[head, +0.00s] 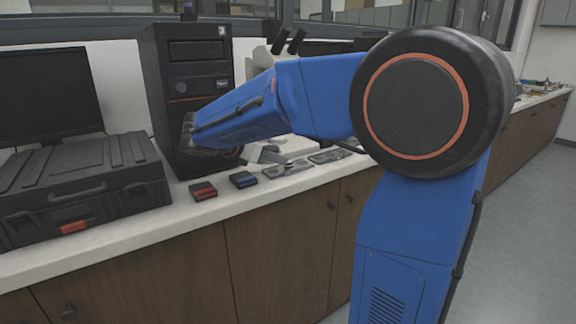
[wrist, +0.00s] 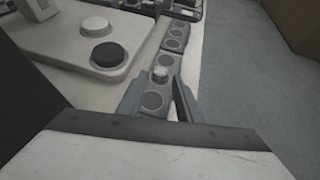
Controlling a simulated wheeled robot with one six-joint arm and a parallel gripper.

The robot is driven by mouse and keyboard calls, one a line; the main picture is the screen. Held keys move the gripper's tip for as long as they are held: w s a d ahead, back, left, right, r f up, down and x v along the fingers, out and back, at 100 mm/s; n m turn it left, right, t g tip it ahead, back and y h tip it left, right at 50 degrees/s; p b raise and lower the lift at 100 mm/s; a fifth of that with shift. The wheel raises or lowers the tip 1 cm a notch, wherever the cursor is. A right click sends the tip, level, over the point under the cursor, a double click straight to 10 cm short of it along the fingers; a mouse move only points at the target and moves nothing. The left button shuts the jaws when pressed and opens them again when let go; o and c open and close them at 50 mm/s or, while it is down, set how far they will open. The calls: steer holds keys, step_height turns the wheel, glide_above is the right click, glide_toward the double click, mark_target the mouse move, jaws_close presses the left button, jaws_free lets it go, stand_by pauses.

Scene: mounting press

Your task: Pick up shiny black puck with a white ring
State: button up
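My gripper (wrist: 159,85) is open in the wrist view, with its two grey fingers spread above a grey tray (wrist: 166,57) with round wells. A small round piece (wrist: 160,73) with a pale, mottled top sits in a well of the tray, between the fingertips and apart from them. It is too small to tell whether it is the shiny black puck with a white ring. In the head view my arm hides much of the counter, and I cannot make out the puck there.

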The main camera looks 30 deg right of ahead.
mark_target(284, 169)
steer(key=shift+x, duration=2.5)
jaws_close()
steer(key=shift+r, duration=0.2)
